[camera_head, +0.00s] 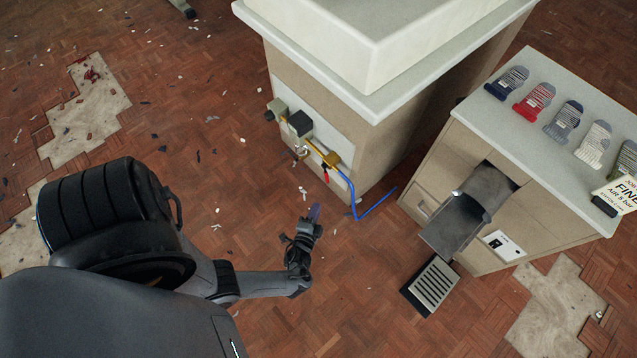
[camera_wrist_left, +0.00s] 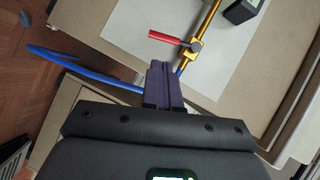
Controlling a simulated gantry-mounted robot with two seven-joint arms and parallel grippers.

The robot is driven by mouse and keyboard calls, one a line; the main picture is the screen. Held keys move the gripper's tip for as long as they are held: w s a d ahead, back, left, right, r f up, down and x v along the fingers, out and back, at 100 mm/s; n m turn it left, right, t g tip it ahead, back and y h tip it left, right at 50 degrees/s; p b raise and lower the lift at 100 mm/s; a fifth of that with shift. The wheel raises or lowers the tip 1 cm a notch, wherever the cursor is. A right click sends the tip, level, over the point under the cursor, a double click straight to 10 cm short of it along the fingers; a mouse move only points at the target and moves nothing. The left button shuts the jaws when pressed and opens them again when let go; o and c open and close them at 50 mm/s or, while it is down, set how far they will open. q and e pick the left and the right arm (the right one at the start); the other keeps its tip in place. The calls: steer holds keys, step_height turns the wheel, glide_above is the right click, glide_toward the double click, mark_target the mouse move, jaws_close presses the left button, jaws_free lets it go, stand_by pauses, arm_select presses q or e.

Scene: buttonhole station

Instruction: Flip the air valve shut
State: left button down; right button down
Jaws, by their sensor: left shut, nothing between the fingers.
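The air valve's red lever (camera_head: 326,174) shows on the front of the beige cabinet in the head view, beside a brass pipe (camera_head: 315,150). In the left wrist view the red lever (camera_wrist_left: 164,38) sticks out to the left from the brass valve body (camera_wrist_left: 194,46), roughly crosswise to the pipe. My left gripper (camera_head: 314,212) is below the lever in the head view. Its purple fingers (camera_wrist_left: 158,66) are shut and empty, apart from the lever in the picture. The gap in depth is hard to judge. My right gripper is not in view.
A blue hose (camera_head: 350,190) runs from the pipe's lower end and bends to the right. Dark fittings (camera_head: 300,123) sit further up the pipe. A second cabinet (camera_head: 470,150) with a metal chute (camera_head: 458,226) and a pedal (camera_head: 433,286) stands right. Floor left of the valve is open, with scattered scraps.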

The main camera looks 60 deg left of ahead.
arm_select(q)
steer(key=v, duration=0.2)
steer(key=shift+s+d, duration=0.3)
steer(key=shift+w, duration=0.1)
